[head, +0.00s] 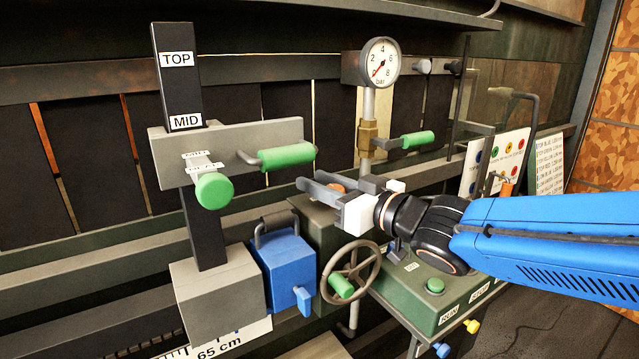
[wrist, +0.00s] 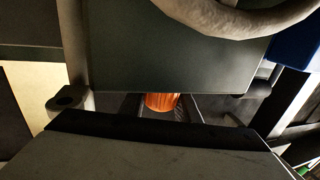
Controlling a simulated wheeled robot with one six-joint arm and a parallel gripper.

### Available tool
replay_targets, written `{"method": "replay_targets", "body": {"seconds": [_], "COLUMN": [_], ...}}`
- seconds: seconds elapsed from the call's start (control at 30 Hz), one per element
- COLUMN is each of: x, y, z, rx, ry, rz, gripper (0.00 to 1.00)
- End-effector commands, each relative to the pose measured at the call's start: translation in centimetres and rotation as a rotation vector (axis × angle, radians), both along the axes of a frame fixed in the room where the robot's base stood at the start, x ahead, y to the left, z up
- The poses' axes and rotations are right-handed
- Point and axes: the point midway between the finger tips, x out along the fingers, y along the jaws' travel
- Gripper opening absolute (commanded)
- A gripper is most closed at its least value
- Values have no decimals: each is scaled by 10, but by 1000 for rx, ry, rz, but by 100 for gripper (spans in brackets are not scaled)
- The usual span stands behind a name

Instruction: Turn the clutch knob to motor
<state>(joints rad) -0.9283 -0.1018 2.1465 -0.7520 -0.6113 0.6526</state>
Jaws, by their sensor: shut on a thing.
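The clutch knob appears to be the small orange knob (head: 337,187) on top of the dark box (head: 312,212) in the head view. It also shows as a ribbed orange cylinder in the wrist view, low in the middle and partly hidden. My gripper (head: 312,181) reaches in from the right, with one finger on each side of the orange knob. It is shut on the knob. My gripper's fingers cover much of it, so its pointing direction and any marks by it cannot be read.
A spoked handwheel (head: 352,272) stands just below my gripper. A blue box (head: 284,265) and a green-handled lever (head: 287,155) are to the left. A pressure gauge (head: 379,63) on a pipe rises behind. A green button panel (head: 440,295) lies under my arm.

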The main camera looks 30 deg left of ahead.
Motion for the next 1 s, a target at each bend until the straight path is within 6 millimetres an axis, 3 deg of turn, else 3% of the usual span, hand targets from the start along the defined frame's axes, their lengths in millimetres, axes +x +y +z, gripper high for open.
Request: {"method": "replay_targets", "body": {"seconds": [0.27,0.3,0.33,0.73,1.0], "x": [0,0,0,-1,-10], "y": [0,0,0,-5,-43], "z": [1,1,1,1,2], "rx": [1,2,2,1,4], "ry": [0,0,0,0,-1], "rz": [-1,-1,-1,-1,-2], "gripper": [7,31,37,37,37]}}
